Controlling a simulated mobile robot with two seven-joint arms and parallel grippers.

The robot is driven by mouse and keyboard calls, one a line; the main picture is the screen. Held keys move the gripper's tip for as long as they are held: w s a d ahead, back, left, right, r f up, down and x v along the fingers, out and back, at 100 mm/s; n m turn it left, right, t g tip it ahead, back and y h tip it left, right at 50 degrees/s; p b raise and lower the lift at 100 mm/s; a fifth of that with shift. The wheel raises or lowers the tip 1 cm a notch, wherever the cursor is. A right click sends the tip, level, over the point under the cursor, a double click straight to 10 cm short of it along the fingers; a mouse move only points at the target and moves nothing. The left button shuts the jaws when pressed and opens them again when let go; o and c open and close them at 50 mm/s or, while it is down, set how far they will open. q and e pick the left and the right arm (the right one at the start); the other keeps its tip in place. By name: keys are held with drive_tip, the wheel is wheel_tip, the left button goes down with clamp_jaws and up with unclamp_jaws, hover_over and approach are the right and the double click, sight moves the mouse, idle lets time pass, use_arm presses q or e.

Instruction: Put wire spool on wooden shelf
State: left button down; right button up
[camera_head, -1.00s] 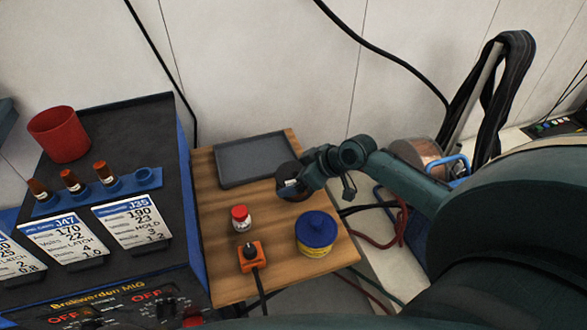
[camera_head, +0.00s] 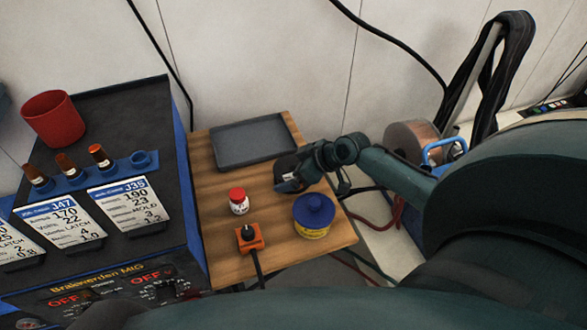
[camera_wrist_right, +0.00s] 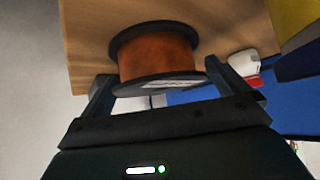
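The wire spool (camera_head: 286,168) has dark flanges and, in the right wrist view, a copper-brown winding (camera_wrist_right: 156,58). It is upright at the right edge of the wooden shelf (camera_head: 222,262), just in front of the grey tray. My right gripper (camera_head: 297,178) is at it from the right. In the wrist view its two fingers (camera_wrist_right: 160,82) lie on either side of the nearer flange, seemingly against it. I cannot tell whether the spool's underside touches the wood. My left gripper is not in view.
The shelf also holds a grey tray (camera_head: 253,143), a red-capped white bottle (camera_head: 238,202), an orange box with a cable (camera_head: 249,238) and a blue-lidded yellow tub (camera_head: 313,215). The welder (camera_head: 125,112) stands left. Bare wood lies between bottle and spool.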

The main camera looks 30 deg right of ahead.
drive_tip(key=v, duration=1.2)
drive_tip(key=shift+r+p, duration=0.15)
drive_tip(key=shift+p, duration=0.3)
